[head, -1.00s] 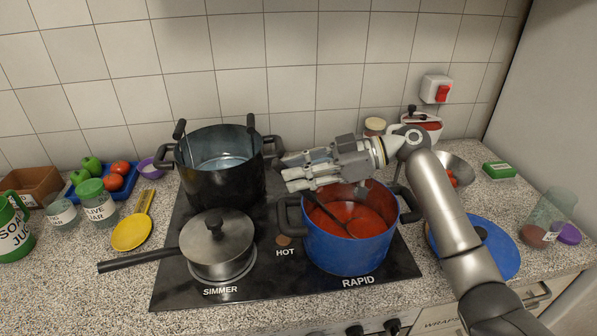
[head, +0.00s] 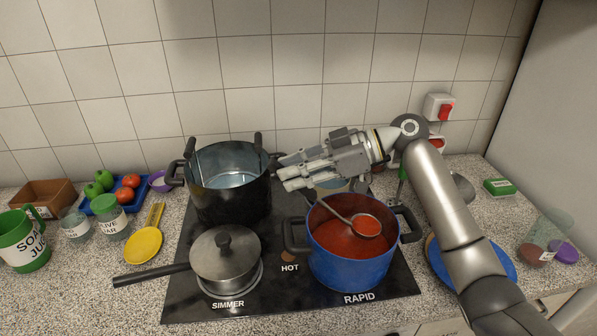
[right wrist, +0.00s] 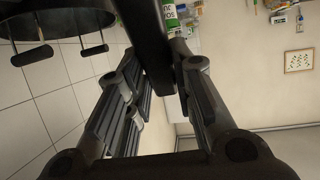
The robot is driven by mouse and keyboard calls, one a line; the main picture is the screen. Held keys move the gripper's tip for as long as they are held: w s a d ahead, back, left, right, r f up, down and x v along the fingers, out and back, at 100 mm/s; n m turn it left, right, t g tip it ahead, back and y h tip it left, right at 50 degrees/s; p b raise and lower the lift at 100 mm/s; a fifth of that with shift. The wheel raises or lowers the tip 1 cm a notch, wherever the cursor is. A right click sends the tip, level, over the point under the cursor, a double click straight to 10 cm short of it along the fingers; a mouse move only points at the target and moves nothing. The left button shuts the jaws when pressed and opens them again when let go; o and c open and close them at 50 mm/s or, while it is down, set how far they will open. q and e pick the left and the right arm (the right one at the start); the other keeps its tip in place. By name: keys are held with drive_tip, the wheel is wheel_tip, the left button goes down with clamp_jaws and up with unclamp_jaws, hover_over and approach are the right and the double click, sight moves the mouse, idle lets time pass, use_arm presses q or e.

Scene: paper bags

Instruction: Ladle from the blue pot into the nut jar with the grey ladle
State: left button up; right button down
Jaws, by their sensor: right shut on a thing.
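The blue pot (head: 352,268) stands on the hob's front right and holds red liquid (head: 335,236). My right gripper (head: 285,171) is above the pot's back left side, shut on the grey ladle (head: 340,210). The ladle's handle slants down to a bowl (head: 367,226) with red liquid in it, over the pot's opening. In the right wrist view, a dark bar (right wrist: 152,45) lies between my fingers (right wrist: 160,100). A small open glass jar (head: 75,226) stands on the left counter; its label is too small to read. My left gripper is not in view.
A tall black pot (head: 230,190) and a lidded saucepan (head: 226,262) stand left of the blue pot. A green-lidded jar (head: 110,220), green jug (head: 24,240) and yellow spoon rest (head: 143,246) are further left.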

drive_tip(key=shift+h, duration=0.6)
drive_tip(key=shift+a+r+p, duration=0.3)
drive_tip(key=shift+r+p, duration=0.6)
drive_tip(key=shift+r, duration=0.2)
drive_tip(key=shift+a+r+p, duration=0.35)
drive_tip(key=shift+r+p, duration=0.6)
drive_tip(key=shift+r, duration=0.15)
drive_tip(key=shift+a+r+p, duration=0.3)
drive_tip(key=shift+r+p, duration=0.6)
drive_tip(key=shift+r, duration=0.2)
drive_tip(key=shift+w, duration=0.1)
